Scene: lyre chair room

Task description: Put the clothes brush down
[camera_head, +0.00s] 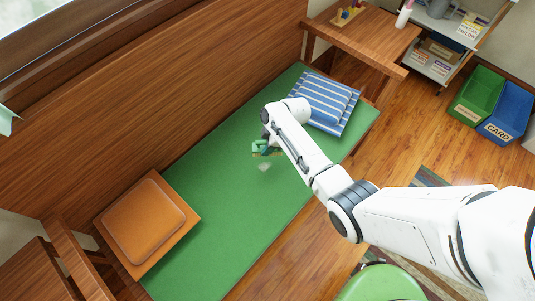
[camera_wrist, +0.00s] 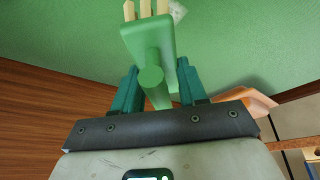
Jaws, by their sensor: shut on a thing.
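The clothes brush (camera_wrist: 150,40) is green with a round handle and pale bristles. In the wrist view its handle is between the two teal fingers of my gripper (camera_wrist: 158,72), which is shut on it. In the head view the brush (camera_head: 260,147) is small and partly hidden by my gripper (camera_head: 266,146), over the middle of the long green seat pad (camera_head: 225,190). The pad also fills the upper part of the wrist view (camera_wrist: 240,45). I cannot tell whether the brush touches the pad.
A small pale patch (camera_head: 264,167) lies on the pad near the brush. An orange cushion (camera_head: 145,222) is at the left end, a blue striped cushion (camera_head: 325,98) at the right. The wooden back (camera_head: 170,90) runs behind. The pad between the cushions is mostly clear.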

